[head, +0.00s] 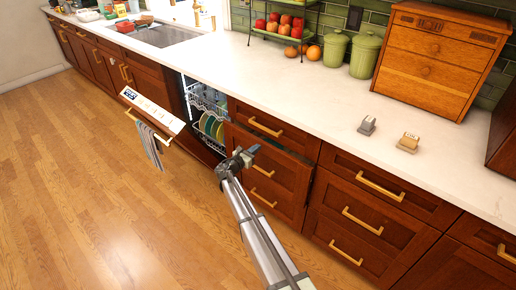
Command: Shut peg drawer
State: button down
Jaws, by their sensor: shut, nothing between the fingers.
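The peg drawer appears to be the wooden drawer (287,178) below the top drawer, just right of the dishwasher. Its front stands out from the cabinet, with a dark gap along its top edge, so it looks partly open. Its brass handle (263,172) shows beside my gripper. My gripper (252,150) is in front of the drawer, near its upper left part, with its fingers shut and empty. I cannot tell whether it touches the drawer front. The drawer's inside and any pegs are hidden.
The dishwasher door (152,110) is tilted open at left with a striped towel (150,145) on it, and racks with plates (211,127) show inside. The top drawer (280,125) above looks shut. The white counter (310,100) overhangs the drawers. The wood floor (90,190) at left is clear.

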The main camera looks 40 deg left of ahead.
jog(key=s, duration=1.2)
send_near(260, 141)
jog(key=w+a+f, duration=0.1)
jog(key=w+f, duration=0.1)
jog(key=w, duration=0.4)
jog(key=shift+w+a, duration=0.15)
jog(key=shift+w, duration=0.15)
jog(key=w, duration=0.4)
jog(key=shift+w, duration=0.2)
jog(key=shift+w+r, duration=0.1)
jog(key=shift+w, duration=0.25)
jog(key=s, duration=1.5)
